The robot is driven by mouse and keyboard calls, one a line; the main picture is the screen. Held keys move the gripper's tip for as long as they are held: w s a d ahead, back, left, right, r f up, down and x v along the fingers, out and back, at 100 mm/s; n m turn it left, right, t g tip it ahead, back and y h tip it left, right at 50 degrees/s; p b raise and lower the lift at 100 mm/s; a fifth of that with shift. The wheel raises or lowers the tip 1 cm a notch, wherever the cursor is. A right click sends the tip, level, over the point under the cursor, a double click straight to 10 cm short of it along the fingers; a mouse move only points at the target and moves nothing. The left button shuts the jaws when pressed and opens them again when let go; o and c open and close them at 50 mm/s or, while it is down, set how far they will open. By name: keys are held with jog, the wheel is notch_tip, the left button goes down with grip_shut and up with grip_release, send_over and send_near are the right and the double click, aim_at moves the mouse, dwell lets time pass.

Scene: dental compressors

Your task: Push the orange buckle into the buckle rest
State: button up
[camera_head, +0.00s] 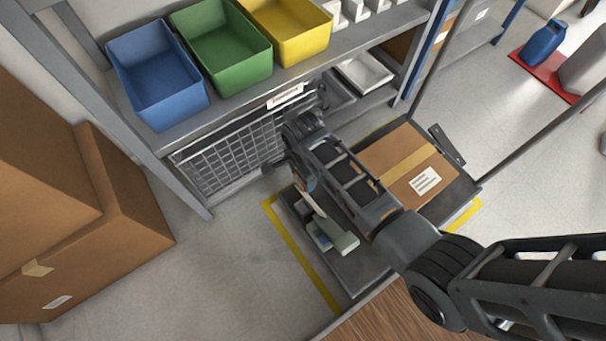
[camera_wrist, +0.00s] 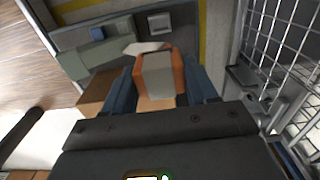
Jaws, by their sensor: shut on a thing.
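The orange buckle (camera_wrist: 178,70), with a grey face between its orange sides, sits between the two dark blue fingers of my gripper (camera_wrist: 160,88) in the wrist view. The gripper is shut on it. In the head view my gripper (camera_head: 306,182) hangs low over the left part of the dark cart platform and mostly hides the buckle. A pale grey-green block (camera_head: 337,238) lies on the platform just below it; it also shows in the wrist view (camera_wrist: 98,55). I cannot tell for certain which part is the buckle rest.
A taped cardboard box (camera_head: 408,165) lies on the platform, right of my arm. A wire mesh panel (camera_head: 225,158) stands behind my gripper, under a shelf with blue, green and yellow bins (camera_head: 290,30). Large cartons (camera_head: 115,205) stand left. Floor between them and the platform is clear.

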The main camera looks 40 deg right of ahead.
jog(key=shift+f+b, duration=8.7)
jog(key=shift+f, duration=0.3)
jog(key=o, duration=1.2)
jog(key=shift+r+p, duration=2.05)
jog(key=shift+r, duration=1.85)
